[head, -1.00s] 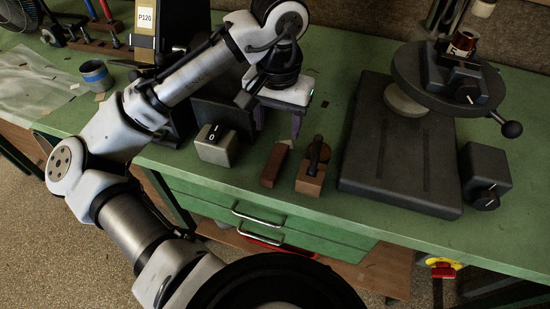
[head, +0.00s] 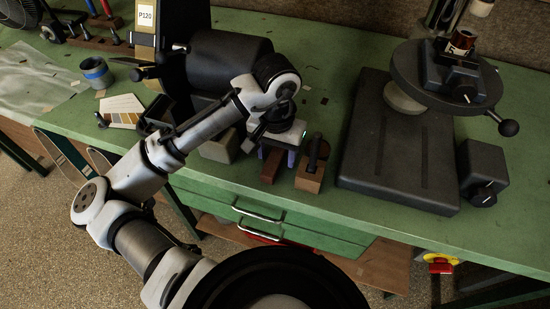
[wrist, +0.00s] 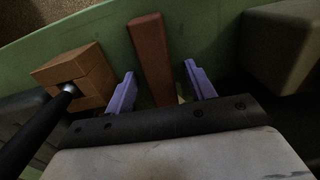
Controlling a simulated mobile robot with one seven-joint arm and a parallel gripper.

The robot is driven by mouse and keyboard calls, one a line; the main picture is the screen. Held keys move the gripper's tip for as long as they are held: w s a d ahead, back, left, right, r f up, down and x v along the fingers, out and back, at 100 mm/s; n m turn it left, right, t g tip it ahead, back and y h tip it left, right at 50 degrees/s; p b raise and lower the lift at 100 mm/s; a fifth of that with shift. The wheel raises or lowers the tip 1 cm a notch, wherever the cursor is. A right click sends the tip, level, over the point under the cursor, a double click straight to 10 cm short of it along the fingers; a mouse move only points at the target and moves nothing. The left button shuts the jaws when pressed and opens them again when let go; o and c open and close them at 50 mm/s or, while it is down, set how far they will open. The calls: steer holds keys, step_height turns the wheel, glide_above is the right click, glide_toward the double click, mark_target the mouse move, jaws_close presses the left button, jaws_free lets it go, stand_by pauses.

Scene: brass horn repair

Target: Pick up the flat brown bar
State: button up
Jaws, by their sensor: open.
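The flat brown bar (wrist: 152,57) is reddish brown and lies on the green bench. In the wrist view it runs between the two purple fingers of my gripper (wrist: 160,88), with a gap on each side, and its near end is hidden by the gripper body. In the head view the bar (head: 271,167) shows only its front part below my gripper (head: 278,160). My gripper is open, pointing down around the bar; its exact height above the bench is hard to tell.
A wooden block with a dark handle (head: 309,178) stands close to the right of the bar. A grey switch box (head: 217,150) stands close on the left. A dark machine base (head: 400,160) with a round table is farther right. The bench's front edge is near.

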steer(key=c, duration=1.1)
steer(key=shift+o, duration=0.2)
steer(key=shift+r, duration=0.15)
